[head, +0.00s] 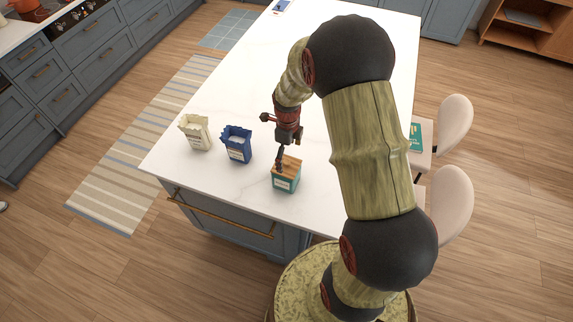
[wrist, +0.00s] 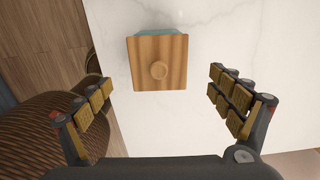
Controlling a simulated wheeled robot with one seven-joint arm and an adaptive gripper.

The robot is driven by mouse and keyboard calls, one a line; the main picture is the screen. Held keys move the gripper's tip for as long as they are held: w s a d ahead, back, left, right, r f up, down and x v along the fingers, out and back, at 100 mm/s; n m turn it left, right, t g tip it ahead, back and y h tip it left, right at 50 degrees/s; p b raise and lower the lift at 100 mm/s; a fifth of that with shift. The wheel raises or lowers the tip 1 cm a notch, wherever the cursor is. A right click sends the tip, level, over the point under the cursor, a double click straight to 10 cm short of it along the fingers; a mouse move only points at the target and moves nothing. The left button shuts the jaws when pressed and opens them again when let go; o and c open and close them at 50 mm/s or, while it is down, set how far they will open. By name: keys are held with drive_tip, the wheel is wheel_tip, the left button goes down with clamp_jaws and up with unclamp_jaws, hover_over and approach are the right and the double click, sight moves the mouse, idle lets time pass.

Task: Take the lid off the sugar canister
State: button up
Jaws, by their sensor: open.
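The sugar canister (head: 285,185) is a small teal box with a pale label, too small to read. It stands upright near the front edge of the white island. Its square wooden lid (head: 291,164) sits on top. In the wrist view the lid (wrist: 174,76) shows a round knob (wrist: 159,70) in its middle, with a strip of the teal canister (wrist: 165,32) behind it. My gripper (wrist: 161,80) is open and empty, with one finger on each side of the lid and visible gaps to it. In the head view my gripper (head: 280,160) is at the lid, partly covering it.
A blue bag-like container (head: 237,146) and a cream one (head: 195,134) stand left of the canister on the island top (head: 240,100). Cream chairs (head: 447,205) stand along the right side, one with a green book (head: 415,137). The island top behind the canister is mostly clear.

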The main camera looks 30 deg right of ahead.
sight(286, 162)
wheel_tip(286, 162, down, 5)
drive_tip(key=shift+w+a+f+p, duration=0.1)
drive_tip(key=shift+a+p, duration=0.05)
drive_tip(key=shift+p, duration=0.25)
drive_tip(key=c, duration=0.3)
drive_tip(key=c, duration=0.9)
